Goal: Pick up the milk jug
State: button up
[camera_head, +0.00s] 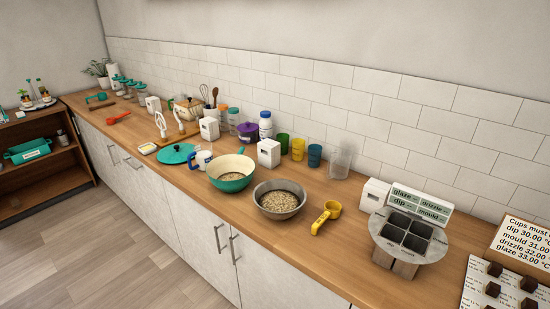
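A small white and blue jug or mug (203,159) stands on the wooden counter, just left of the teal-and-cream bowl (232,174). A white bottle (265,124) with a dark blue cap and a blue band stands farther back by the tiled wall. I cannot tell for sure from this view which of the two is the milk jug. Both look upright. My gripper and arm are not in view.
A grey bowl of grain (279,201) and a yellow scoop (326,216) lie to the right. A teal lid (176,154) is left of the jug. White boxes (268,153) and coloured cups (298,149) stand behind. The floor (130,235) before the cabinets is clear.

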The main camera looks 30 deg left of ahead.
aim_at(203, 153)
jog(key=u, duration=1.85)
